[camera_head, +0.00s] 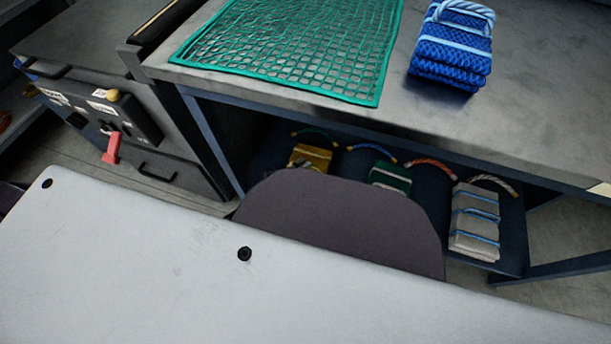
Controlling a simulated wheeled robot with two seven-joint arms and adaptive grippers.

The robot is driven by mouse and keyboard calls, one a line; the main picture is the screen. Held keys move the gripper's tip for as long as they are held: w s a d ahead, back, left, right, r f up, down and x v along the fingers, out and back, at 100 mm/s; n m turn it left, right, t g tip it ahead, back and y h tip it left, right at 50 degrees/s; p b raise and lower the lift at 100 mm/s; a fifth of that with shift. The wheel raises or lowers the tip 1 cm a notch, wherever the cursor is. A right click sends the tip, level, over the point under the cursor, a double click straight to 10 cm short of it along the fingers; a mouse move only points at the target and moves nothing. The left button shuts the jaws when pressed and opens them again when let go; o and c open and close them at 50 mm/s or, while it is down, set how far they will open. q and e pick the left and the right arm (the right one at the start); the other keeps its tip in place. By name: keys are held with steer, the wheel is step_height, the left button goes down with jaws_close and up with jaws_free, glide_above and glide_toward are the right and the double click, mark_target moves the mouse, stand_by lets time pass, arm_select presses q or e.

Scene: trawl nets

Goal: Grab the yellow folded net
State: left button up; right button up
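The yellow folded net (311,158) lies on the dark lower shelf under the metal table, left of the green folded net. Only part of it shows. A dark rounded shape in front covers the shelf just below it, and the table edge is above it. A dark green rope loop (316,135) lies behind it. Neither of my grippers can be made out in the head view.
A green folded net (390,177) and a grey folded net (474,222) are on the same shelf (512,240). The metal table (540,90) carries a flat green net (290,45) and a blue folded net (453,45). A cabinet with a red handle (112,148) stands left.

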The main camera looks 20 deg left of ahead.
arm_select(q)
steer(key=shift+b+x, duration=0.35)
steer(key=shift+x, duration=0.6)
jaws_close()
steer(key=shift+r, duration=0.15)
